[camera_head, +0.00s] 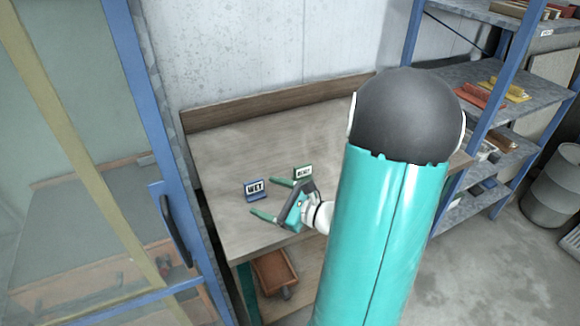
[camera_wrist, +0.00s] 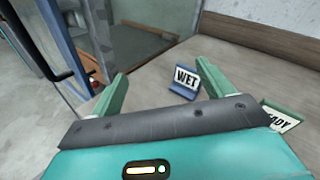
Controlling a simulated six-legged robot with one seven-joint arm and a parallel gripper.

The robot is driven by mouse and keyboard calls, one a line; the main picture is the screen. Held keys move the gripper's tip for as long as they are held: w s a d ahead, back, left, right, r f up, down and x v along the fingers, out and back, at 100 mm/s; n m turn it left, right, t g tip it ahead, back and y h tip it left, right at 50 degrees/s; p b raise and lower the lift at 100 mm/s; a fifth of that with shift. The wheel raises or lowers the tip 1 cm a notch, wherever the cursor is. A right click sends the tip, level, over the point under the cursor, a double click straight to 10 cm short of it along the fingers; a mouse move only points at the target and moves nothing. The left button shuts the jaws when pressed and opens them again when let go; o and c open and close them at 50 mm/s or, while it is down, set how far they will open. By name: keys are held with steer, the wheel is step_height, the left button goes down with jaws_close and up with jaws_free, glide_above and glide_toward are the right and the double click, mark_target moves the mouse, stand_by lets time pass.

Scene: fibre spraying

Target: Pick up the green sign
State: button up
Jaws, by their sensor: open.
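The green sign (camera_head: 303,172), a small tent-shaped plate with a white face and dark lettering, stands on the wooden table. In the wrist view the green sign (camera_wrist: 284,117) is at the right, outside the right finger, its lower left hidden behind my gripper's body; "ADY" is readable. My gripper (camera_head: 267,198) is low over the table and open with nothing held. In the wrist view the green fingers of my gripper (camera_wrist: 162,72) are spread apart. A blue sign reading WET (camera_head: 254,189) stands in front of the jaws, and the wrist view shows this blue sign (camera_wrist: 184,82) nearer the right finger.
The table (camera_head: 230,150) is otherwise clear, with a wooden backboard (camera_head: 280,104) along the wall. A blue-framed glass door (camera_head: 150,110) stands close at the left. A blue shelf rack (camera_head: 500,90) stands at the right. An orange cart-like object (camera_head: 272,272) is under the table.

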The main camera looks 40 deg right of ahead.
mark_target(304, 169)
steer(key=s+d+f+m+h, duration=0.1)
steer(key=s+d+m+h, duration=0.1)
steer(key=d+m+h, duration=0.1)
steer(key=s+d+f+m+h, duration=0.2)
steer(key=d+m+h, duration=0.1)
steer(key=d, duration=0.3)
steer(key=s+d+f+m+t+h, duration=0.1)
steer(key=s+d+f+m+h, duration=0.1)
steer(key=d+m+h, duration=0.2)
steer(key=shift+s+d+f, duration=0.2)
steer(key=shift+s+d, duration=0.05)
steer(key=shift+d, duration=0.1)
steer(key=shift+w+d+h, duration=0.1)
steer(key=shift+d+h, duration=0.15)
steer(key=shift+h, duration=0.05)
steer(key=x, duration=1.3)
steer(key=shift+w, duration=0.2)
steer(key=c, duration=1.1)
steer(key=shift+o, duration=0.2)
steer(key=shift+r, duration=0.15)
